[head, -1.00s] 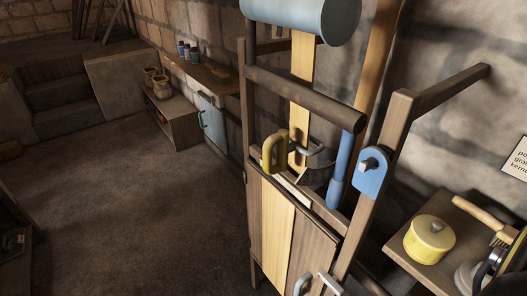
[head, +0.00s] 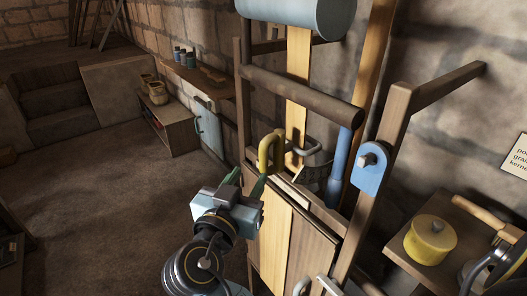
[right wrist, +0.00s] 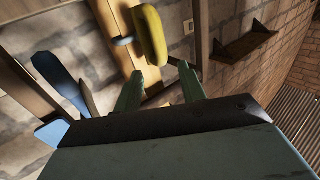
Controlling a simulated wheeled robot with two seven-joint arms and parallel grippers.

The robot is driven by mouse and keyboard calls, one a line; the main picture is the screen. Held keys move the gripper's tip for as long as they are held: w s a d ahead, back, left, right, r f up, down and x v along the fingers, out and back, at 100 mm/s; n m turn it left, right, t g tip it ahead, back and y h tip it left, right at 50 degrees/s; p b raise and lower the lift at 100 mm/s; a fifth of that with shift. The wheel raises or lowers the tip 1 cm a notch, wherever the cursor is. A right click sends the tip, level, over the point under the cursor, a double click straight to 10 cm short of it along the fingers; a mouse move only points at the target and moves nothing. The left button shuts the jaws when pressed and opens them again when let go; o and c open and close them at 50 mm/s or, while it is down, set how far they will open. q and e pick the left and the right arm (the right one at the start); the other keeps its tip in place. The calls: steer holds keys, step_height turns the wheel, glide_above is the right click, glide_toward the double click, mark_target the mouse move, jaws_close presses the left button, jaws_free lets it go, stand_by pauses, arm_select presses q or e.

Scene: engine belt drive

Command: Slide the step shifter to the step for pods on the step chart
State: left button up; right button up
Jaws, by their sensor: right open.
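The part I take for the step shifter is a yellow handle (head: 271,152) beside the upright tan belt (head: 299,85) on the wooden frame. It also shows in the right wrist view (right wrist: 150,35), just ahead of the fingertips. My right gripper (head: 247,182) is open and empty, below and slightly left of the handle, apart from it. Its green fingers also show in the right wrist view (right wrist: 160,85). A paper chart (head: 517,158) hangs on the wall at the right edge. It is cut off, and only parts of its words show.
A blue-grey drum (head: 297,17) sits atop the frame. A round wooden bar (head: 303,98), a blue rod (head: 339,165) and a blue plate (head: 369,169) are near the handle. A yellow pot (head: 430,240) stands on the right shelf. The floor at left is clear.

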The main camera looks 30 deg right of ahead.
mark_target(262, 155)
steer(key=p+x, duration=0.1)
steer(key=x, duration=0.9)
steer(key=shift+w+d, duration=0.1)
steer(key=shift+w, duration=0.1)
jaws_close()
